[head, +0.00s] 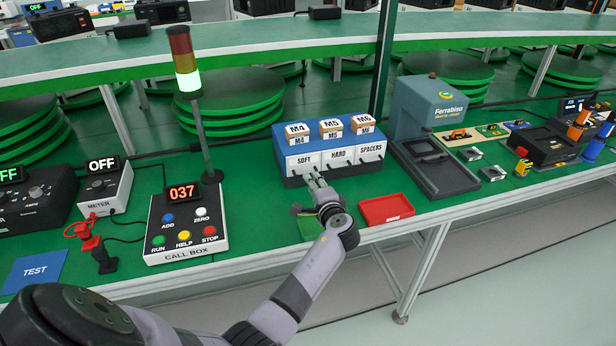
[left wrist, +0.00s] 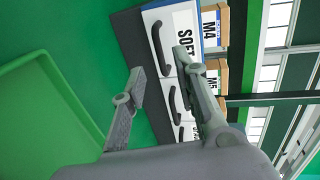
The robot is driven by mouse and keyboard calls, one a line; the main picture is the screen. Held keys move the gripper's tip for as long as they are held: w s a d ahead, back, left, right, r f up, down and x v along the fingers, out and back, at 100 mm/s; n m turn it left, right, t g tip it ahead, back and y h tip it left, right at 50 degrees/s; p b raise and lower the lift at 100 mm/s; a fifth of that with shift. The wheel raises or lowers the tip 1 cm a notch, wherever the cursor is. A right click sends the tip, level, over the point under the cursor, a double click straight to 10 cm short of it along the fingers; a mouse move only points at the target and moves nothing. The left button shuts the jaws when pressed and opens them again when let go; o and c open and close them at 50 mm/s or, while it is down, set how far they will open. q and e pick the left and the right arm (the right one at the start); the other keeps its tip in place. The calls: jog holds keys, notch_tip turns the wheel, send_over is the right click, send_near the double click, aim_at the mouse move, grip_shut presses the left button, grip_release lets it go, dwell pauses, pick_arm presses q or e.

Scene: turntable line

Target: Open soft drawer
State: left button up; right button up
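The blue drawer unit (head: 281,146) stands on the green bench with three white drawers labelled SOFT, HARD and SPACERS. The soft drawer (head: 303,161) is the leftmost, and its front looks flush with the others. My left gripper (head: 313,179) is just in front of the soft drawer and partly covers its handle. In the left wrist view the soft drawer (left wrist: 154,17) has a dark curved handle (left wrist: 160,48). The open fingers of my left gripper (left wrist: 160,66) point at this handle, one on each side. Contact cannot be told. My right gripper is not in view.
A red tray (head: 386,209) and a green tray (head: 308,228) lie in front of the unit. The call box (head: 187,240) with its light tower is at left. A blue-grey machine (head: 428,110) stands close at right.

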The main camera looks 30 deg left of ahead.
pick_arm(q)
jog(key=x, duration=0.5)
jog(key=shift+w+a+f, duration=0.1)
jog(key=shift+w+a, duration=0.15)
jog(key=shift+a, duration=0.05)
jog(key=shift+c, duration=0.2)
grip_shut()
dwell(0.4)
